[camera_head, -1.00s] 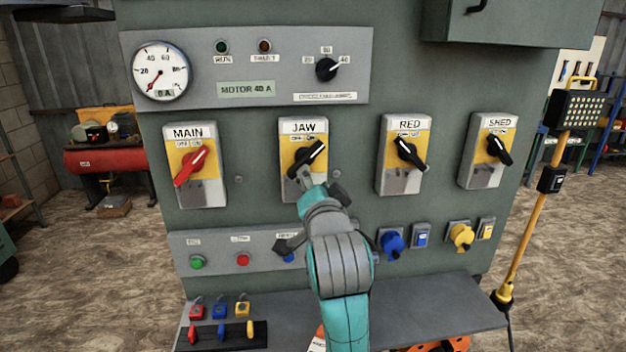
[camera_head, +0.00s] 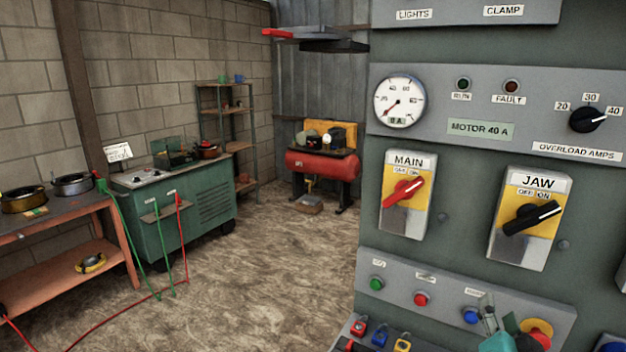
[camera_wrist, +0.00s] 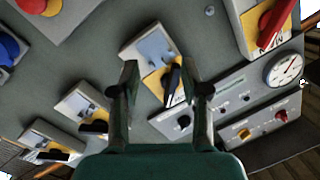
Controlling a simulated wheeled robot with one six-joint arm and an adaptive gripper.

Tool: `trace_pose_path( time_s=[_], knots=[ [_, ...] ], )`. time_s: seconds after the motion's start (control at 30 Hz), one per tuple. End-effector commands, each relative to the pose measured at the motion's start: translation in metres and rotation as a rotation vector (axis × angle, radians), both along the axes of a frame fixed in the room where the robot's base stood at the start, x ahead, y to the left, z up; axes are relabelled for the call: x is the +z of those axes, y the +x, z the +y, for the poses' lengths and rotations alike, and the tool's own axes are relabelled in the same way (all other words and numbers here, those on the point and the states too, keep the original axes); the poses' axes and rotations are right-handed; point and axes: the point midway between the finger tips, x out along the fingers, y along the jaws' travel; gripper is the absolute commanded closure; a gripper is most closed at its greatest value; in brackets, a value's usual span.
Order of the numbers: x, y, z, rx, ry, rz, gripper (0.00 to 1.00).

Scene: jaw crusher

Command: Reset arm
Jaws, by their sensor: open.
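My gripper (camera_head: 492,318) shows at the bottom right of the head view, below the JAW switch and in front of the button strip. In the wrist view my gripper (camera_wrist: 165,85) has its two fingers wide apart with nothing held. The JAW switch (camera_head: 527,218) has a black handle tilted up to the right, toward ON. In the wrist view the JAW switch (camera_wrist: 150,48) appears behind the gap between the fingers. The MAIN switch (camera_head: 405,215) has a red handle, also tilted up to the right. The rest of my arm is mostly out of the head view.
The grey-green cabinet carries a gauge (camera_head: 399,102) near zero, an overload dial (camera_head: 587,119) and a button strip (camera_head: 400,284). A red compressor (camera_head: 322,165), a green welder cabinet (camera_head: 180,212) and an orange bench (camera_head: 70,262) stand to the left. Cables cross the otherwise open floor.

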Motion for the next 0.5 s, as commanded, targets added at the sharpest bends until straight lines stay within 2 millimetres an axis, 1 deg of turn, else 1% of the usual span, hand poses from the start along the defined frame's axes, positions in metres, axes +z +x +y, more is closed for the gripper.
trace_pose_path(
  time_s=[0.03,0.1,0.27,0.3,0.37,0.5],
  knots=[
    [-0.020,-0.006,0.008,0.021,-0.018,0.027,0.54],
    [-0.040,-0.013,0.018,0.050,-0.049,0.050,0.54],
    [-0.085,-0.035,0.040,0.116,-0.113,0.099,0.54],
    [-0.096,-0.042,0.045,0.133,-0.130,0.112,0.54],
    [-0.112,-0.052,0.054,0.159,-0.150,0.128,0.54],
    [-0.145,-0.081,0.072,0.214,-0.198,0.164,0.54]
  ],
)
